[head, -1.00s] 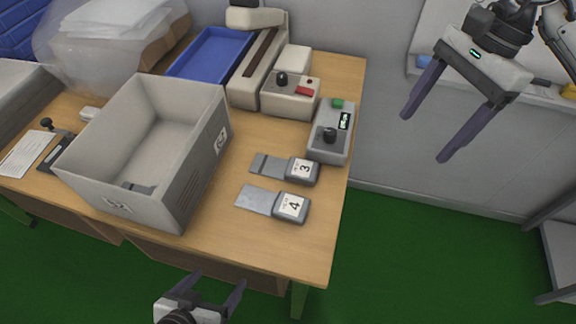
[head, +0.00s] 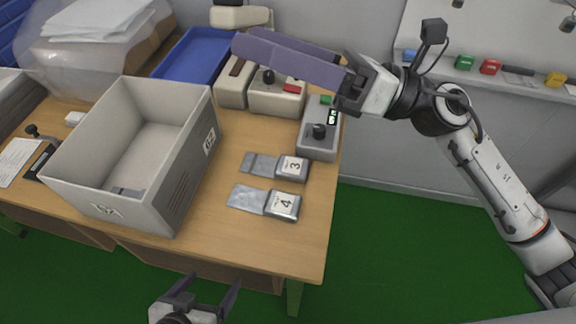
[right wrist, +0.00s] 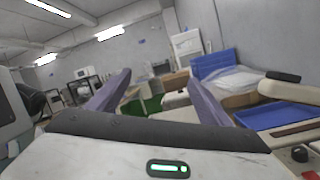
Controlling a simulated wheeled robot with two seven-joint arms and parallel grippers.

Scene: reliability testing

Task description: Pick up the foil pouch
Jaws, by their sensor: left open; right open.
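Two foil pouches lie flat on the wooden table (head: 225,245). The pouch labelled 3 (head: 262,163) lies just behind the pouch labelled 4 (head: 247,199). Both have dark grey ends with white number labels. My right gripper (head: 238,45) is open and empty, raised over the back of the table, above and behind the pouches, with its fingers pointing left. Its two fingers also show spread in the right wrist view (right wrist: 160,95). My left gripper (head: 212,285) is open and empty at the bottom, in front of the table's front edge.
A grey bin (head: 180,185) stands left of the pouches, with a grey piece inside. Behind are a grey control box (head: 318,148), a sealing machine (head: 276,98) and a blue tray (head: 198,50). Free tabletop lies in front of the pouches.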

